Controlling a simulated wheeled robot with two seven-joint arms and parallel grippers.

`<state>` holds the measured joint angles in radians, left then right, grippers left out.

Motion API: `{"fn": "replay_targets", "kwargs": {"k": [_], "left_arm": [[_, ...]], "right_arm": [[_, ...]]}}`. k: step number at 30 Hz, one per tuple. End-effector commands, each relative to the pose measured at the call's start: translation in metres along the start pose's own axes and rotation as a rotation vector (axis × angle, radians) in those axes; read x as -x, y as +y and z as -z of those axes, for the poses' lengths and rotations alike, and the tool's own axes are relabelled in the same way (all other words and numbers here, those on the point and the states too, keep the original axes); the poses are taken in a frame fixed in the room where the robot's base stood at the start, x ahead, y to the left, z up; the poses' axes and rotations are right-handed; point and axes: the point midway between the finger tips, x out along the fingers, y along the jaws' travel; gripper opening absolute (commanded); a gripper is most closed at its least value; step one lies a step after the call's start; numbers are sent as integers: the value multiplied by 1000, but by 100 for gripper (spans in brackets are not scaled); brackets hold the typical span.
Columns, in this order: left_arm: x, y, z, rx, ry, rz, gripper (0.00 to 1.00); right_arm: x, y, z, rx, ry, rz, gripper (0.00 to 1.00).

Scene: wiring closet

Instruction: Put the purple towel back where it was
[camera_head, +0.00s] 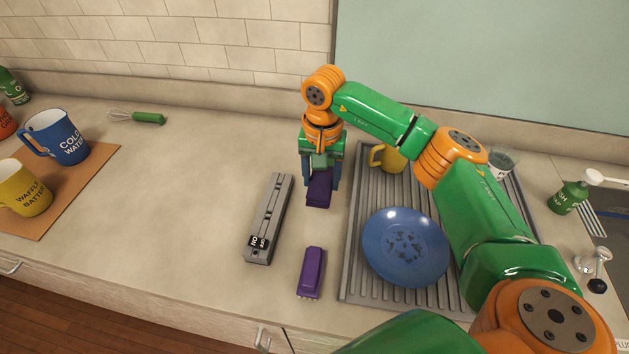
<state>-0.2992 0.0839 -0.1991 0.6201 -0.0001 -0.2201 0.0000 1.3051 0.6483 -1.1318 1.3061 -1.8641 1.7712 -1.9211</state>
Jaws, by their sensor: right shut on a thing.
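The purple towel (319,191) is a small folded dark purple piece in the right gripper, left of the drying rack. My right gripper (320,178) points down and is shut on it. The gripper hides the towel's upper part, and I cannot tell whether the towel touches the counter. My left gripper is not in view.
A purple brush (312,270) lies in front of the towel. A grey switched strip (266,222) lies left of it. The ridged drying rack (357,255) holds a blue plate (405,247) and a yellow mug (390,160). The counter (190,200) further left is clear.

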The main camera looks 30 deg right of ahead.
Motion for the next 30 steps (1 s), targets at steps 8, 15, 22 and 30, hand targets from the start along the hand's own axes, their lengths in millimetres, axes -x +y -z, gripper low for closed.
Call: {"fn": "replay_targets", "kwargs": {"k": [8, 15, 22, 30], "left_arm": [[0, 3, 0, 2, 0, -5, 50], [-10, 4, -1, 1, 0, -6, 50], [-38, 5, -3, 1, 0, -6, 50], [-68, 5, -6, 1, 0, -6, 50]], "right_arm": [[-1, 0, 1, -6, -2, 1, 0], [-11, 0, 1, -6, 0, -1, 0], [-45, 1, 0, -6, -1, -1, 0], [-81, 0, 0, -6, 0, -1, 0]]}}
